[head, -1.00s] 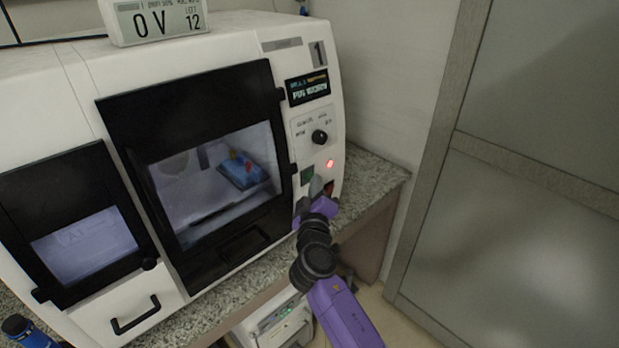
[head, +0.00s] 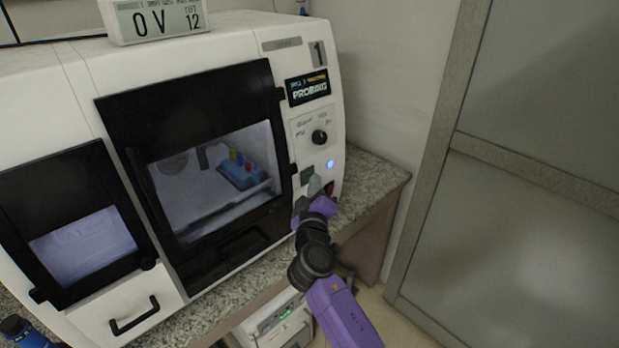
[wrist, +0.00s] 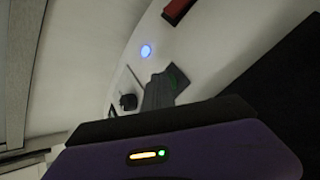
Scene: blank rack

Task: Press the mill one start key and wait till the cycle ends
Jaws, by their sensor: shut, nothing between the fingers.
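Mill one (head: 283,220) is the white machine marked 1. Its display (head: 309,88) appears to read PROBING, and its round status light (head: 330,163) glows blue, also in the wrist view (wrist: 146,51). The dark green key (head: 307,174) sits lower on the control panel; part of it shows in the wrist view (wrist: 177,77). My gripper (head: 315,184) is shut and empty, with its grey fingertips (wrist: 159,90) right at the green key. I cannot tell whether they touch it. The large door is shut; a blue block with coloured parts (head: 238,172) shows behind its window.
A red key (head: 329,187) lies right of my fingertips, and a selector knob (head: 319,137) above. A door handle (head: 243,240) juts out to the left. The granite counter (head: 375,182) is bare at the right, beside a frosted panel (head: 540,90).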

